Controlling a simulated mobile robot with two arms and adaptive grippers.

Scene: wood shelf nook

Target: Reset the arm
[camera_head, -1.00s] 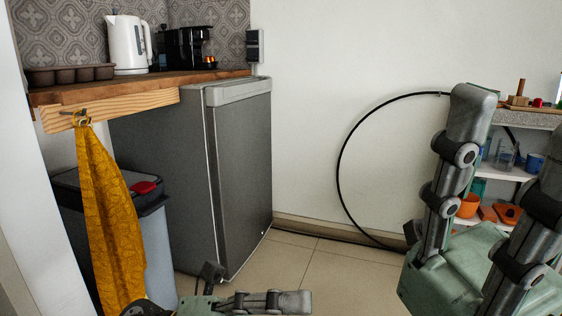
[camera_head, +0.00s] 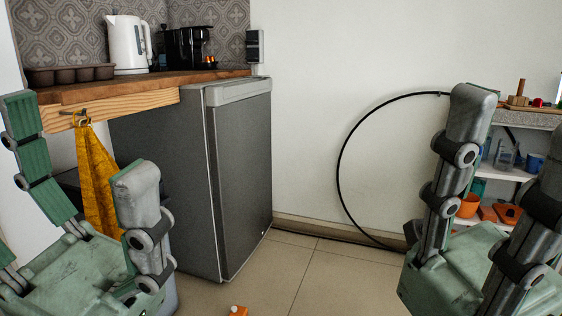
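My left gripper (camera_head: 78,142) stands upright at the lower left of the head view, in front of the hanging yellow towel and the bin. Its two green-grey fingers are spread wide with nothing between them. My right gripper (camera_head: 517,130) is upright at the right edge, in front of the shelf. Its fingers are apart and hold nothing; one finger is partly cut off by the frame edge.
A grey fridge (camera_head: 240,170) stands beside the wooden counter (camera_head: 120,92), which carries a white kettle (camera_head: 125,45). The yellow towel (camera_head: 98,180) hangs from a hook. A black cable (camera_head: 340,165) loops along the wall. A small orange thing (camera_head: 237,311) shows at the bottom edge.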

